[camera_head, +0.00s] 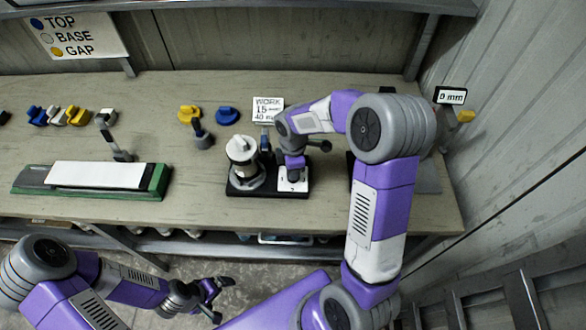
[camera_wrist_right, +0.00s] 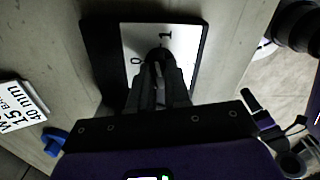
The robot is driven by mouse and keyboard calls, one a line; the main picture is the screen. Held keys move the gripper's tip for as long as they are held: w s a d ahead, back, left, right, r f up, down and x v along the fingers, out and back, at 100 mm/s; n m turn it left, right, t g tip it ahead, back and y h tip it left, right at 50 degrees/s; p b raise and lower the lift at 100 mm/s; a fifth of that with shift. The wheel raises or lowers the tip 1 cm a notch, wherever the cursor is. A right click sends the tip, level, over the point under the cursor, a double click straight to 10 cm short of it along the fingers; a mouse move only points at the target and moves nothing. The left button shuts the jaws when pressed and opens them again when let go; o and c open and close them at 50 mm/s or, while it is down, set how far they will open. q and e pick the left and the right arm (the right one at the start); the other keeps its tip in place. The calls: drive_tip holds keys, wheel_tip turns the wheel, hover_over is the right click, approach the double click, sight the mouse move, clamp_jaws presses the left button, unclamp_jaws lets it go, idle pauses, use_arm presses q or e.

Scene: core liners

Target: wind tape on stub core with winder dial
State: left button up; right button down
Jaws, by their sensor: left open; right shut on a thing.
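The winder is a dark base (camera_head: 236,191) on the bench. A pale, spool-like stub core (camera_head: 242,152) stands upright on its left part. The white dial plate (camera_head: 297,185) is on its right part; it also shows in the right wrist view (camera_wrist_right: 190,42) with marks 0 and 1. My right gripper (camera_head: 292,174) reaches down onto the plate. In the right wrist view its fingers (camera_wrist_right: 161,72) are shut on a dark dial knob (camera_wrist_right: 158,55), mostly hidden between them. My left gripper (camera_head: 216,291) is open and empty, in front of and below the bench edge.
A green-edged tray (camera_head: 158,184) with a white strip lies at left. Yellow and blue blocks (camera_head: 227,115) and a work card (camera_head: 268,106) stand behind. A small display (camera_head: 451,96) reads 0 mm at right. Bare bench lies between tray and winder.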

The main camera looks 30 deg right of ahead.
drive_tip(key=m, duration=0.4)
drive_tip(key=shift+m, duration=0.3)
drive_tip(key=m, duration=0.4)
drive_tip(key=shift+m, duration=0.3)
drive_tip(key=m, duration=0.4)
drive_tip(key=shift+r+m, duration=0.1)
drive_tip(key=shift+m, duration=0.2)
drive_tip(key=m+p, duration=0.1)
drive_tip(key=m, duration=0.3)
drive_tip(key=shift+m, duration=0.3)
drive_tip(key=m+p, duration=0.1)
drive_tip(key=m, duration=0.2)
drive_tip(key=shift+m, duration=0.3)
drive_tip(key=m+p, duration=0.2)
drive_tip(key=m, duration=0.1)
drive_tip(key=shift+m, duration=0.3)
drive_tip(key=m+p, duration=0.2)
drive_tip(key=m, duration=0.2)
drive_tip(key=shift+r+p, duration=0.1)
drive_tip(key=shift+p, duration=0.2)
drive_tip(key=shift+m+p, duration=1)
drive_tip(key=shift+m, duration=0.9)
